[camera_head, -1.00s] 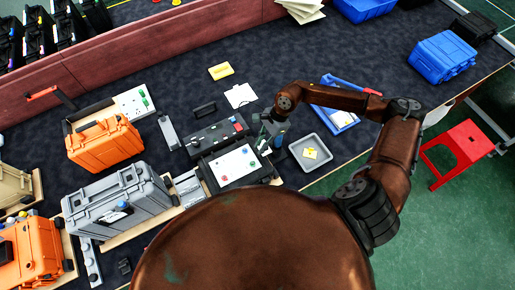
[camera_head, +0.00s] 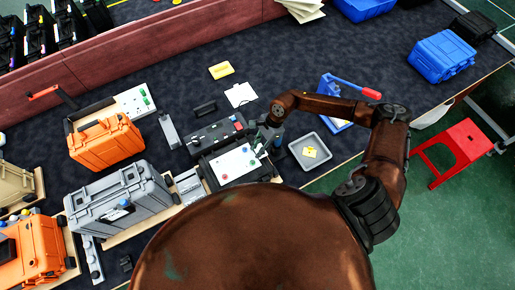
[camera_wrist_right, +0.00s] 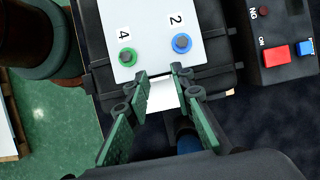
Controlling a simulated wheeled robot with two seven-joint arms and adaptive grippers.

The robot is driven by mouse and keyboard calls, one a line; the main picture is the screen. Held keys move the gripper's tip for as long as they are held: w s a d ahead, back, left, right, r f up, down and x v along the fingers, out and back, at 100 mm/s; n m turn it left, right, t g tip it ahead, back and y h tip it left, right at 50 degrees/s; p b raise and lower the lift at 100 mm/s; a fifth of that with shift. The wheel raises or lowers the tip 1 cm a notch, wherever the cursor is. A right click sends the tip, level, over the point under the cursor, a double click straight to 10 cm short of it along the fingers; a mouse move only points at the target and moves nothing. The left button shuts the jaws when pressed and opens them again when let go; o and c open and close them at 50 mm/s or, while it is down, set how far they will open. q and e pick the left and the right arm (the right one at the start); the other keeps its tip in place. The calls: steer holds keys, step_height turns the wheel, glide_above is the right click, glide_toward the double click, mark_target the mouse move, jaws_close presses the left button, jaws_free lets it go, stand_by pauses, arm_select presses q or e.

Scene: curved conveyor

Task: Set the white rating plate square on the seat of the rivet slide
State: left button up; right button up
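The white rating plate (camera_wrist_right: 163,95) shows in the right wrist view as a small white piece between my right gripper's green-padded fingers (camera_wrist_right: 163,82). Both fingertips appear to touch its sides, just off the near edge of a white panel. In the head view my right gripper (camera_head: 264,147) is low beside the right side of that panel. The white panel (camera_head: 236,164) sits on a black case and bears coloured round buttons; the numbers 2 and 4 show in the wrist view. I cannot tell which part is the rivet slide's seat. My left gripper is out of view.
A grey tray (camera_head: 318,164) with a yellow-and-white piece stands right of the gripper. A black control box (camera_head: 215,133) with a red button lies behind the panel. Grey case (camera_head: 120,200) and orange case (camera_head: 106,143) stand left.

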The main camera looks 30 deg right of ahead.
steer(key=shift+o, duration=1.1)
